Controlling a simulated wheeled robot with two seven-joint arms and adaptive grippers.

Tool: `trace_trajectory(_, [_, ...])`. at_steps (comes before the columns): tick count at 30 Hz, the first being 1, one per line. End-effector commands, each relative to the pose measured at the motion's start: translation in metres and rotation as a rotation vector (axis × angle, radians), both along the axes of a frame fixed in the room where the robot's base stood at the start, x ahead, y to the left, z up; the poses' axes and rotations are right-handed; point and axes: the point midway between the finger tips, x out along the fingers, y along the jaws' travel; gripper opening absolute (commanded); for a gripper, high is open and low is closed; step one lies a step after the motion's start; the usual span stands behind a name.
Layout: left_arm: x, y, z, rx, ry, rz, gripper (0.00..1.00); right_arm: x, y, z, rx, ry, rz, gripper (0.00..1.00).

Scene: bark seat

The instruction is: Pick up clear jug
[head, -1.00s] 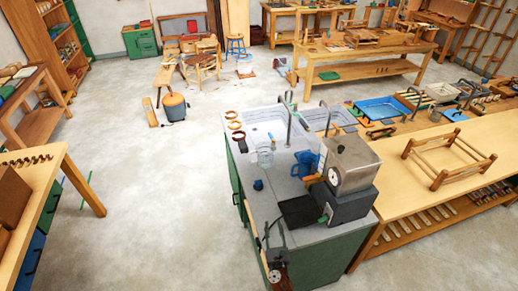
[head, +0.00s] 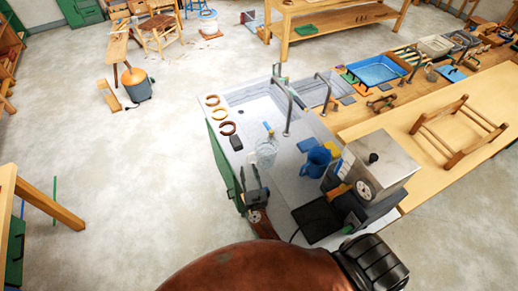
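The clear jug (head: 266,152) stands on the grey sink counter (head: 292,188), left of the blue jug (head: 316,162) and near the tall tap. It is see-through, so its outline is faint. My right gripper (head: 250,171) is just in front of and slightly left of the clear jug, over the counter's left edge. Its two dark fingers point toward the jug and stand apart, with nothing seen between them. I cannot tell whether they touch the jug; they look short of it. My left gripper is out of view.
A tall tap (head: 289,110) rises behind. Brown rings (head: 220,111) and a dark block (head: 236,143) lie left. Open floor lies left of the counter.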

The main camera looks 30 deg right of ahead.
Motion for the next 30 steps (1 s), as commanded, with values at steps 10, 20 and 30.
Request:
trace_trajectory(10, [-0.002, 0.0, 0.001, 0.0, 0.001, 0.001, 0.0, 0.034, -0.016, 0.001, -0.002, -0.001, -0.002, 0.3])
trace_trajectory(20, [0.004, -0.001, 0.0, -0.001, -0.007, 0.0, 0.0, 0.069, -0.029, 0.0, 0.0, 0.0, 0.0, 0.3])
trace_trajectory(30, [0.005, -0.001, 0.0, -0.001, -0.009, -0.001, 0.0, 0.07, -0.029, 0.0, 0.0, 0.0, 0.0, 0.22])
